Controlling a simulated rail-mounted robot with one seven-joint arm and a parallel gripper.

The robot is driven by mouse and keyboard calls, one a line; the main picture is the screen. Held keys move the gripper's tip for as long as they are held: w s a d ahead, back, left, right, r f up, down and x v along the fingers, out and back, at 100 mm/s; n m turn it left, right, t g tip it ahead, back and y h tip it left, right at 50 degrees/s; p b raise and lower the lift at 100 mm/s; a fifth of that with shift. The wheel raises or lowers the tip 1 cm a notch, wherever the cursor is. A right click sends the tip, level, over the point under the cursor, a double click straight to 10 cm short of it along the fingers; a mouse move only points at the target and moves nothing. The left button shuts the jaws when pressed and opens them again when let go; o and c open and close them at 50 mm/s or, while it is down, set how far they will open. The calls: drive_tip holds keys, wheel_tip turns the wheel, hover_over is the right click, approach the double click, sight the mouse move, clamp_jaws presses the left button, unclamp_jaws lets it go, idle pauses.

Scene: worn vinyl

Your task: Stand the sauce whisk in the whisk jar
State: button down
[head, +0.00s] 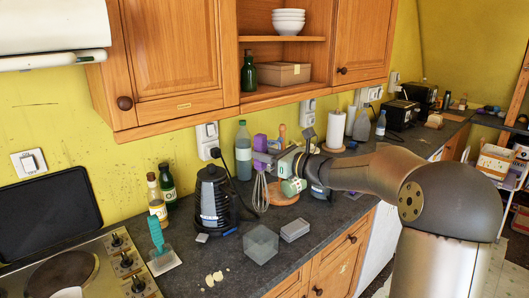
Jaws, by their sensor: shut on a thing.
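My gripper (262,154) is above the counter in the middle of the head view, its purple fingers shut on the whisk's handle. The sauce whisk (261,192) hangs below the fingers with its wire loops down, roughly upright. Its handle is mostly hidden by the fingers. A clear, square, open-topped container (262,244), which looks like the whisk jar, stands near the counter's front edge. It looks empty. The whisk is apart from it, above and behind it in the picture.
A black kettle-like appliance (212,200) stands left of the whisk. A grey block (295,230) sits right of the clear container. Pale bits (214,278) lie at front left.

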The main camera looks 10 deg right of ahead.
sight(267, 204)
drive_tip(key=shift+a, duration=0.1)
drive_tip(key=shift+f, duration=0.15)
drive_tip(key=shift+f+b, duration=6.25)
drive_tip(key=shift+f, duration=1.7)
drive_tip(key=shift+f+b, duration=0.25)
drive_tip(key=shift+b, duration=0.05)
drive_tip(key=c, duration=1.1)
unclamp_jaws()
